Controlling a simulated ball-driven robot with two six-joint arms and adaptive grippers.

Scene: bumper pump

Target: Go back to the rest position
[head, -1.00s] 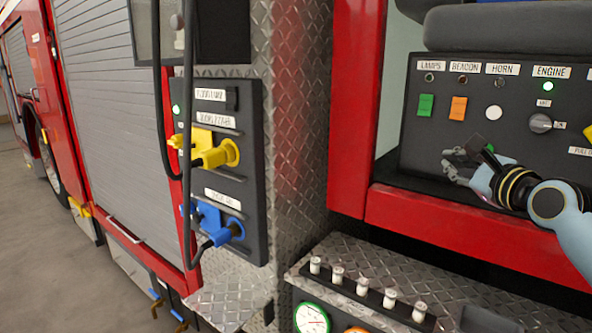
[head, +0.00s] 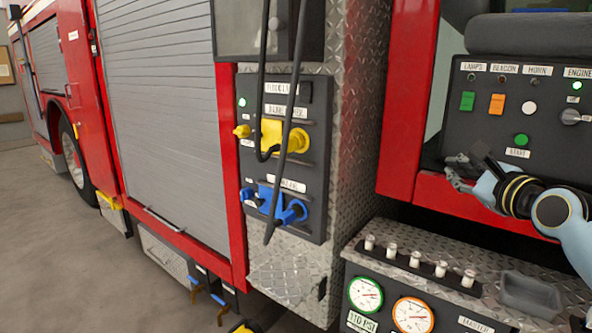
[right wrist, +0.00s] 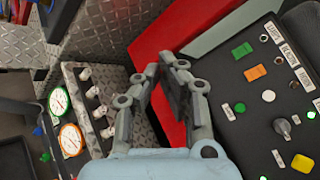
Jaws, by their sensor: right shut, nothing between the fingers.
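My right gripper (head: 468,170) is in front of the lower edge of the black control panel (head: 548,105), at the right of the head view. In the right wrist view its fingers (right wrist: 168,62) are closed together with nothing between them. Behind the fingertips there is the red frame and diamond plate. The panel carries a green switch, an orange switch, a white button, a green button and an engine knob (head: 571,117). My left gripper is not in view.
Open floor (head: 80,260) lies at left.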

